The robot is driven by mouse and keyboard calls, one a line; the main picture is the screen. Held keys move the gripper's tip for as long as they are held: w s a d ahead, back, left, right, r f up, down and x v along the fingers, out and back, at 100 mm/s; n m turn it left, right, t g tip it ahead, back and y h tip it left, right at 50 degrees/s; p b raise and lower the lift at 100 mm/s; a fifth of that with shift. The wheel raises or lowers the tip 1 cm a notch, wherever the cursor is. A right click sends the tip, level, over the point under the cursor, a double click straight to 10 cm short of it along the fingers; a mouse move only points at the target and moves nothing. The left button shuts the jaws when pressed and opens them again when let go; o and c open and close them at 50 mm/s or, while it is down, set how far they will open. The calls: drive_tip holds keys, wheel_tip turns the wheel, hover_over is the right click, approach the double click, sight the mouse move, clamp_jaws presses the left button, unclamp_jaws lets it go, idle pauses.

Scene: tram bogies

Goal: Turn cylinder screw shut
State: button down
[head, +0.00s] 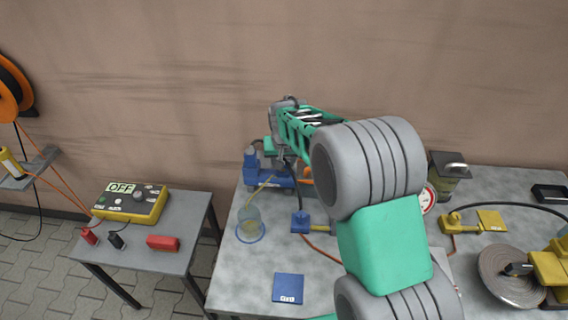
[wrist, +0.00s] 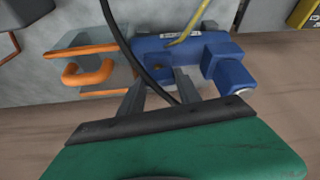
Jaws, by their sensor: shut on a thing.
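The blue cylinder (head: 277,180) stands at the back left of the grey workbench, and it fills the upper middle of the wrist view (wrist: 158,58). My gripper (wrist: 160,82) reaches to the side of the cylinder. Its two grey fingers are a little apart and closed on a small part at the cylinder body, where the screw sits. The screw itself is mostly hidden between the fingers. In the head view my arm covers much of the gripper. A thin yellow tube (wrist: 190,25) runs from the cylinder towards a clear jar (head: 249,222).
An orange hooked part (wrist: 88,72) is beside the cylinder. A black hose (wrist: 120,40) passes close to my fingers. A blue block (head: 300,222) and blue card (head: 288,288) lie on the bench. A yellow box marked OFF (head: 130,203) stands on the left side table.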

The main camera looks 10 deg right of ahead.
drive_tip(key=shift+a+m+h, duration=0.1)
drive_tip(key=shift+m+h, duration=0.2)
drive_tip(key=shift+m, duration=0.5)
drive_tip(key=c, duration=0.8)
unclamp_jaws()
drive_tip(key=shift+c, duration=0.2)
drive_tip(key=b+v, duration=0.1)
drive_tip(key=v, duration=0.6)
drive_tip(key=shift+r, duration=0.35)
drive_tip(key=shift+s+a, duration=0.1)
drive_tip(key=shift+s, duration=0.05)
